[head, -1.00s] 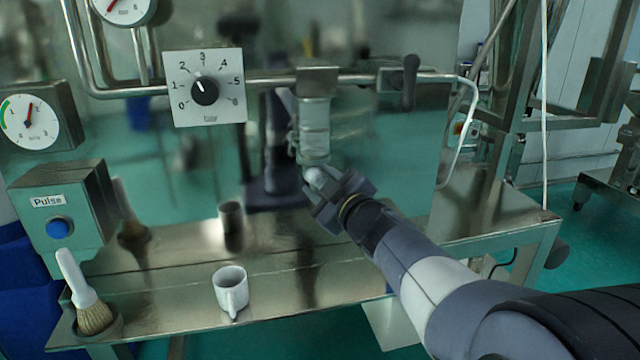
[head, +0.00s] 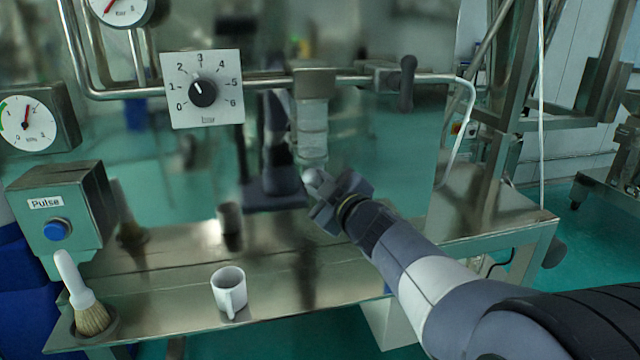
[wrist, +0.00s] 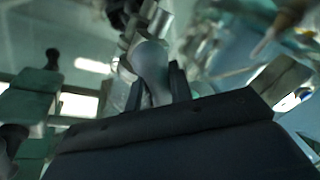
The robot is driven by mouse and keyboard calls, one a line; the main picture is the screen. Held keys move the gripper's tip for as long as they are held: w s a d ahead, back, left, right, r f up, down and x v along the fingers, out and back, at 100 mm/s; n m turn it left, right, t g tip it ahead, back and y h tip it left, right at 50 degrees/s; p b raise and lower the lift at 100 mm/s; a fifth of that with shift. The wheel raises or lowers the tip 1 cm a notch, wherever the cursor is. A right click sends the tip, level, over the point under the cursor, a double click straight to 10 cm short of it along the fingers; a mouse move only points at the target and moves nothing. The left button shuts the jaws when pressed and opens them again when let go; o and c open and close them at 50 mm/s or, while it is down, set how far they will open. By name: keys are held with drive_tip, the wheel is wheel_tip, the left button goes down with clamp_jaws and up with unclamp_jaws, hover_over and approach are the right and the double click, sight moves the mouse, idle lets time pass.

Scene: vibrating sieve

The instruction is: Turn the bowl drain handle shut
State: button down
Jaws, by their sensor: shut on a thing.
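The clear filter bowl (head: 313,138) hangs upright under a metal block on the pipe. The drain handle, a pale grey rounded piece (head: 312,178), shows just below the bowl. My gripper (head: 321,188) reaches up to it from the lower right and is shut on it. In the wrist view the pale rounded handle (wrist: 151,62) stands between the two dark fingers (wrist: 157,90). Its joint with the bowl is partly hidden, and I cannot tell its exact turn.
A black lever (head: 408,82) sits on the pipe right of the bowl. A dial plate (head: 225,110) is to its left. A white mug (head: 228,290), a brush (head: 90,308) and the Pulse box (head: 60,210) stand at the left of the metal table (head: 170,275). The panel behind is reflective.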

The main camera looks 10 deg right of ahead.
drive_tip(key=n+p, duration=0.1)
drive_tip(key=n, duration=0.3)
drive_tip(key=shift+g+h+p, duration=0.3)
drive_tip(key=shift+g, duration=0.1)
drive_tip(key=shift+f+n+g+h+p, duration=0.1)
drive_tip(key=shift+n+g+h+p, duration=0.45)
drive_tip(key=shift+n, duration=1.45)
drive_tip(key=c, duration=1.3)
unclamp_jaws()
drive_tip(key=shift+s, duration=0.1)
drive_tip(key=p+v, duration=0.3)
drive_tip(key=v, duration=0.7)
drive_tip(key=shift+s, duration=0.35)
